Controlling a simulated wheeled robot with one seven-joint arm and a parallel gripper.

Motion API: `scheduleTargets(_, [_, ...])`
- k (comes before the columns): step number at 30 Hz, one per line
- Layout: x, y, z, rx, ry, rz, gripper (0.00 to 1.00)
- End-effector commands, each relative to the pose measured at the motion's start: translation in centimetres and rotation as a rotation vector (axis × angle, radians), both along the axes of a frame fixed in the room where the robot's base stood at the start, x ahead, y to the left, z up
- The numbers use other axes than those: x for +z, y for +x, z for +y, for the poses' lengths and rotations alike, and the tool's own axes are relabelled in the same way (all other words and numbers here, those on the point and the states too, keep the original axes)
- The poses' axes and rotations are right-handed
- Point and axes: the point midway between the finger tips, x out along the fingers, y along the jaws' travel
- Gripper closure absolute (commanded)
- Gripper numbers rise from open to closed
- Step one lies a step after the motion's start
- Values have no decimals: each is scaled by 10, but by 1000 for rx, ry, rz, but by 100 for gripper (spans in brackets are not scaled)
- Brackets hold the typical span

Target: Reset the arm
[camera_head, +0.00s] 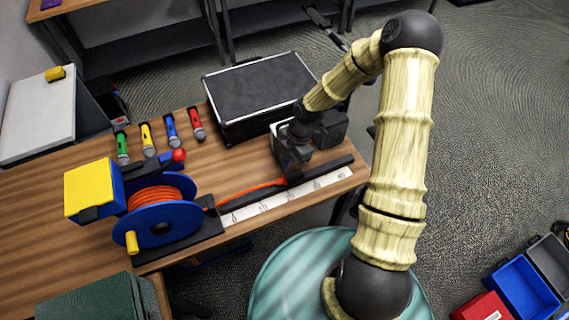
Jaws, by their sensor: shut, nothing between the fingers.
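My arm, with pale ridged links and black joints, reaches from the right over the table. My gripper (292,176), dark and pointing down, is at the far end of the arm, over the table's right part. It is shut and empty. It is beside the free end of an orange cable (247,190), which runs from a blue reel (155,226) along a black strip with a white scale. Whether the gripper touches the cable or strip is hard to tell.
A black case (259,91) with silver edges stands behind my gripper. A yellow box (92,190) is left of the reel. Blue (524,290) and red bins sit at lower right.

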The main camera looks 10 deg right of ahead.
Motion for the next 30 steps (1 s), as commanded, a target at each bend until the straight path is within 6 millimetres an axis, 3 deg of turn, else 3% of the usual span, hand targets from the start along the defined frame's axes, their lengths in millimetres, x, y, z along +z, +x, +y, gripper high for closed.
scheduleTargets(4, [13,1,-2,2,1,1,100])
scheduleTargets(24, [14,1,-3,-3,-4,1,100])
scheduleTargets(30, [33,-5,-14,-145,-82,19,100])
